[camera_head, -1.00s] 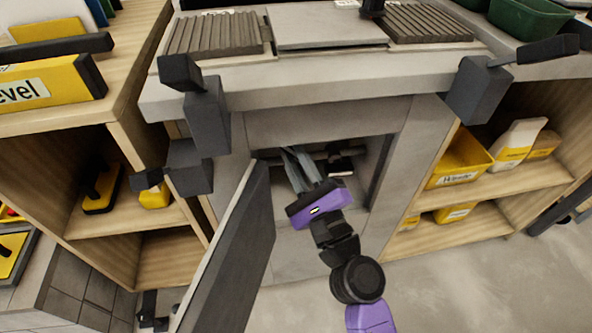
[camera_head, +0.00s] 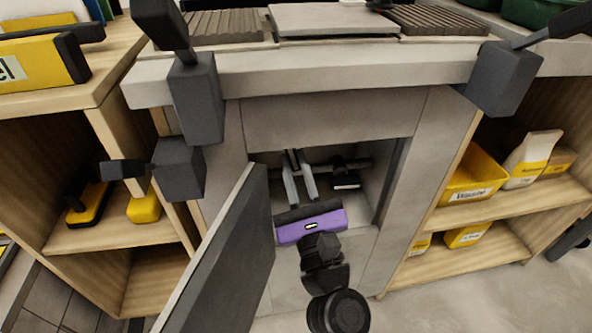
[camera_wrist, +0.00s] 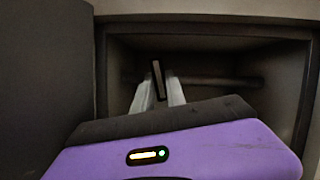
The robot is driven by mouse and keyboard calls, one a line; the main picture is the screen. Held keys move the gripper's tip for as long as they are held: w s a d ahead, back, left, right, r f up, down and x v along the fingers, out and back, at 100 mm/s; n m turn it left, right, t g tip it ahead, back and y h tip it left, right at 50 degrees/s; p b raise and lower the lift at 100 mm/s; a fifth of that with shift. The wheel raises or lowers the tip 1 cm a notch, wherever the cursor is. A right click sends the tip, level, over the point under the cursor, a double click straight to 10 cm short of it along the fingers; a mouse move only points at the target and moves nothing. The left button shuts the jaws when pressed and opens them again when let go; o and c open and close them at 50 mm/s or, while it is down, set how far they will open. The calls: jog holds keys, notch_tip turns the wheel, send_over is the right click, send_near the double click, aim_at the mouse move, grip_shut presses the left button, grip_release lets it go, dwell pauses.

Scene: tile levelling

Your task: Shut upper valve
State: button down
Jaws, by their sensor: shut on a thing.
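My gripper (camera_head: 300,170) reaches into the open cabinet recess (camera_head: 372,190) under the worktop. Its two pale grey fingers are shut on a dark flat valve lever (camera_wrist: 158,80). In the wrist view the lever stands up between the fingertips, slightly tilted, in front of a horizontal dark pipe (camera_wrist: 205,82). The pipe also shows in the head view (camera_head: 325,168). I cannot tell from these frames how far the lever is turned.
A grey cabinet door (camera_head: 222,262) stands open on the left, close to my arm. Shelves with yellow bins (camera_head: 470,178) flank the cabinet. The recess walls leave little side room.

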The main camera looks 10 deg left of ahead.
jog(key=shift+f+m+h+b, duration=0.1)
jog(key=shift+m+h+b, duration=0.3)
jog(key=shift+m, duration=0.2)
jog(key=c, duration=1.4)
grip_release()
jog(key=shift+o, duration=0.2)
jog(key=shift+s, duration=0.1)
jog(key=v, duration=0.7)
jog(key=shift+s+f, duration=0.15)
jog(key=shift+s, duration=0.1)
jog(key=shift+d, duration=0.1)
